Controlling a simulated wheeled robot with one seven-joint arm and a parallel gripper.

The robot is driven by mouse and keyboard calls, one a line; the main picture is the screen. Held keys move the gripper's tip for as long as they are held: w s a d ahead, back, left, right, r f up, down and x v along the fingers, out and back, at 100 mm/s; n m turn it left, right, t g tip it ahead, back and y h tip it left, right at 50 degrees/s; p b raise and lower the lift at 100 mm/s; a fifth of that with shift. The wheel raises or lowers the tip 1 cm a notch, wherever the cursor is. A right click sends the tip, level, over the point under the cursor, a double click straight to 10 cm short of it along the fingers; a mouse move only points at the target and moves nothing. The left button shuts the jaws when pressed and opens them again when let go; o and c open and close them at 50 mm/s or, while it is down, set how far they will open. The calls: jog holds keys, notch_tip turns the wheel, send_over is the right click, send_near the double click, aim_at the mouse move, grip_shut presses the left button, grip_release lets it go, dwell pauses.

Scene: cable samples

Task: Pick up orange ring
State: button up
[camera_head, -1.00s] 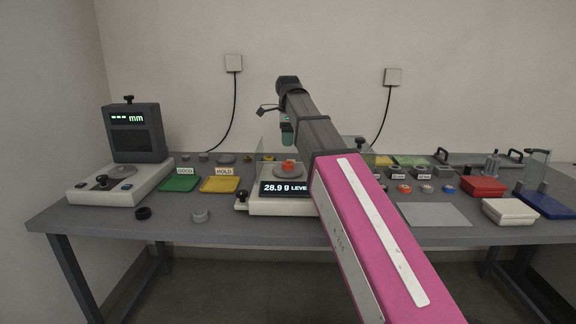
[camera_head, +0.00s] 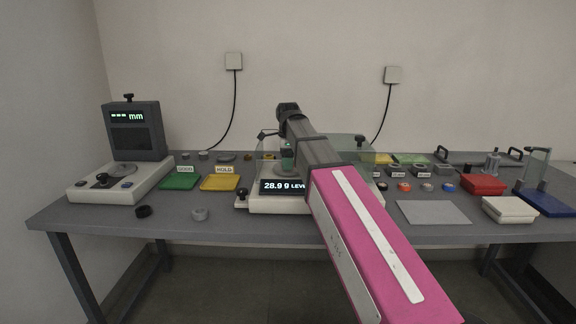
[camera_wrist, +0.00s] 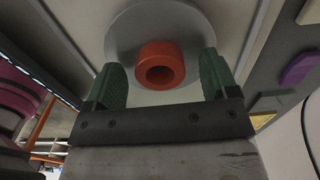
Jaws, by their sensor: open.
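The orange ring (camera_wrist: 160,66) lies on the round grey pan (camera_wrist: 124,30) of the scale in the wrist view. My gripper (camera_wrist: 160,82) is open, with its green fingers on either side of the ring and gaps to it. In the head view my gripper (camera_head: 288,160) is low over the scale (camera_head: 290,203), whose display reads 28.9 g. The ring is hidden behind my gripper in the head view. Another orange ring (camera_head: 404,187) lies in a row of small rings on the table to the right.
Clear shield panels stand around the pan, close to my arm. A gauge (camera_head: 135,140) with green and yellow trays (camera_head: 180,182) stands left. Red (camera_head: 483,185) and white boxes (camera_head: 509,210) and a grey mat (camera_head: 433,213) lie right.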

jog(key=c, duration=1.1)
jog(key=shift+o, duration=0.2)
jog(key=shift+r, duration=0.15)
